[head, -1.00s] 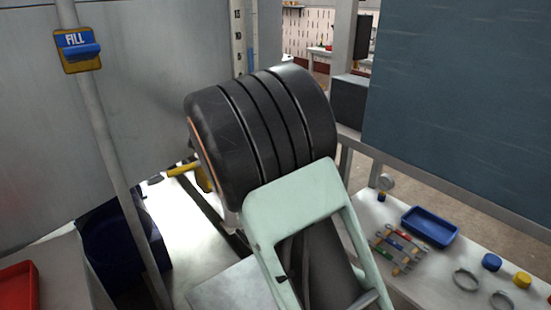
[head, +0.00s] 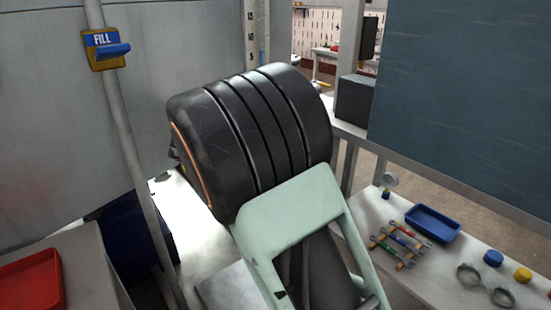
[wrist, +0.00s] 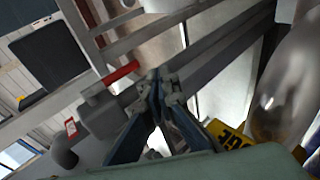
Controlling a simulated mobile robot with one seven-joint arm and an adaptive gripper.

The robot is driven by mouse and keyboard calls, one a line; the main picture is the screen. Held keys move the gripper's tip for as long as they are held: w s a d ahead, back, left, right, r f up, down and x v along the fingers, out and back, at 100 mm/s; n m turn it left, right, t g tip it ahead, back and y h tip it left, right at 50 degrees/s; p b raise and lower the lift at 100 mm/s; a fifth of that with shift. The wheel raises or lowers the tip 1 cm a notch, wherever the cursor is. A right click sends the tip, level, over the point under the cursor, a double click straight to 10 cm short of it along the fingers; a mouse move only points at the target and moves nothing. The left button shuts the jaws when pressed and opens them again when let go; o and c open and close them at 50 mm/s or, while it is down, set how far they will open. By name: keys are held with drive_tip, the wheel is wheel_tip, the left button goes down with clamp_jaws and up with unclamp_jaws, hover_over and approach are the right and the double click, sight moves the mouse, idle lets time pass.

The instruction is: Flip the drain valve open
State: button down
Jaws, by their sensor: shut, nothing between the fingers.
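In the wrist view my gripper (wrist: 158,76) is shut and empty, its dark blue fingers meeting at the tips. A red handle (wrist: 118,76) on a grey fitting lies just left of the fingertips; whether they touch it I cannot tell. It may be the drain valve, but I see no readable drain label. A small red-and-white tag (wrist: 71,127) is at the lower left. In the head view my arm hides the gripper and that handle. A FILL valve plate (head: 104,48) with a blue lever is on the upright pipe at the upper left.
In the wrist view a yellow label (wrist: 231,137) ending in "GE" and a shiny rounded cylinder (wrist: 285,90) are close on the right. In the head view a red tray (head: 30,283) is lower left, and a blue tray (head: 432,224) and tools are on the right bench.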

drive_tip(key=shift+s+a+p, duration=0.35)
drive_tip(key=shift+s+a, duration=1.6)
drive_tip(key=shift+s, duration=0.05)
